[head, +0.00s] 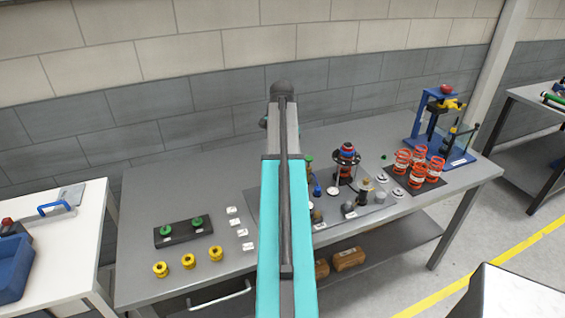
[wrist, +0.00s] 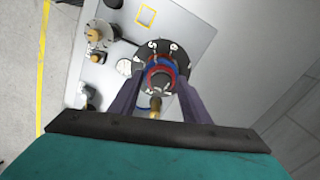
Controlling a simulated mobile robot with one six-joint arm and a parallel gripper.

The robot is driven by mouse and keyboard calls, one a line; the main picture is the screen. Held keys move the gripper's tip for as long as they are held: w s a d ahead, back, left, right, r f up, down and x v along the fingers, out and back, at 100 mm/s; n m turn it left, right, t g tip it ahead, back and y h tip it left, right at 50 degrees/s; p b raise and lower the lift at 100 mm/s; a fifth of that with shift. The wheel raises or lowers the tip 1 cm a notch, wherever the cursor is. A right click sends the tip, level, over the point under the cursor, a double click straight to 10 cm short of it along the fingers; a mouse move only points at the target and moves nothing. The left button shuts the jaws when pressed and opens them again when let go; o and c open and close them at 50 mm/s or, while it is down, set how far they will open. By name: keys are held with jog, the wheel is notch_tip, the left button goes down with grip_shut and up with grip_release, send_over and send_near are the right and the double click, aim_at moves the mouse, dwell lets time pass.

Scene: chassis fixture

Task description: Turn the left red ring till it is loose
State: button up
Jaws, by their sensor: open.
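In the wrist view a red ring (wrist: 161,67) sits with a blue ring around a dark round fixture plate (wrist: 178,50) with pale marks. My gripper (wrist: 161,76) is open, with one dark finger on each side of the ringed part. I cannot tell whether the fingers touch it. In the head view one black-topped stand with a red ring (head: 347,148) shows right of my arm. My arm hides my gripper and part of the bench there. I cannot tell from these views whether the ring between my fingers is the left one.
The grey bench (head: 140,240) holds yellow knobs (head: 188,261), white blocks and a black strip with green knobs (head: 184,231). Orange springs (head: 417,154) and a blue press (head: 415,135) stand at the right. Small parts crowd the plate around the stand.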

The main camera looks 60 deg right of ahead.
jog(key=m+p, duration=0.1)
jog(key=m, duration=0.4)
jog(key=shift+m, duration=0.4)
jog(key=m+p, duration=0.1)
jog(key=m, duration=0.5)
jog(key=shift+p, duration=0.4)
jog(key=shift+m+p, duration=0.35)
jog(key=shift+m, duration=1.85)
jog(key=shift+m, duration=0.3)
jog(key=shift+m, duration=2)
